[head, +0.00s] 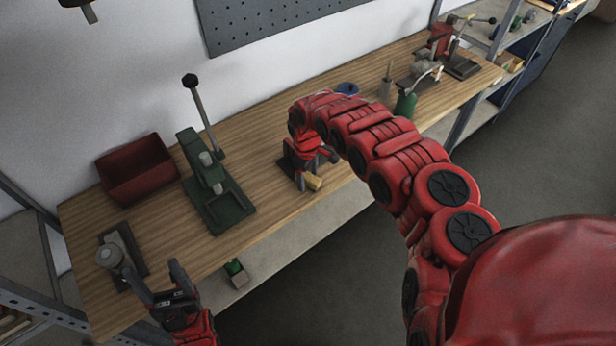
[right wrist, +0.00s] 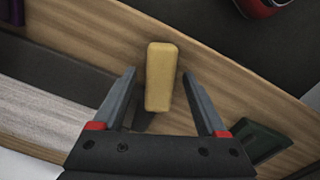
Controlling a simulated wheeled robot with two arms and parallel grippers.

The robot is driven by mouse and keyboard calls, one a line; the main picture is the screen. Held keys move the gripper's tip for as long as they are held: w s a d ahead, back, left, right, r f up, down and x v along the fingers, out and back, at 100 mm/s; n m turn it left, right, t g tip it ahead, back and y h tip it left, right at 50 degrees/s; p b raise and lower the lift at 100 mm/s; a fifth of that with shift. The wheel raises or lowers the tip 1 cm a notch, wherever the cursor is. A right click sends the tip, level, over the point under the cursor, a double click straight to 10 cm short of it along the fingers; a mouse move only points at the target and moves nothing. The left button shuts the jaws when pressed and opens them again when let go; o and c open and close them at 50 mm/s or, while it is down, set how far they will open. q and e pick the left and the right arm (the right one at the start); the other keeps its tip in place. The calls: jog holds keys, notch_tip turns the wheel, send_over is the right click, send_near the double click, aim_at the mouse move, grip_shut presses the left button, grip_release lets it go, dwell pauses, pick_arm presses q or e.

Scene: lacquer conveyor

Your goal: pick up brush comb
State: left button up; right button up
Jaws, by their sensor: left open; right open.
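A tan, block-shaped piece (head: 314,183), which looks like the brush comb, is near the front edge of the workbench (head: 260,215). In the right wrist view the tan block (right wrist: 161,75) is between the two fingertips of my right gripper (right wrist: 159,76), with a gap visible on each side. My right gripper (head: 312,165) is open over the block in the head view and partly hides it. My left gripper (head: 153,271) is open and empty at the bench's front left. The block's underside is hidden.
A green lever press (head: 220,200) and a red bin (head: 137,170) stand left on the bench. A grey-topped device (head: 112,255) sits at the left end. A green bottle (head: 405,104) and clamp tools (head: 460,65) stand right. Bare wood lies between press and right gripper.

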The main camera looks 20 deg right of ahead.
jog(key=shift+f, duration=0.5)
jog(key=shift+c, duration=0.3)
grip_shut()
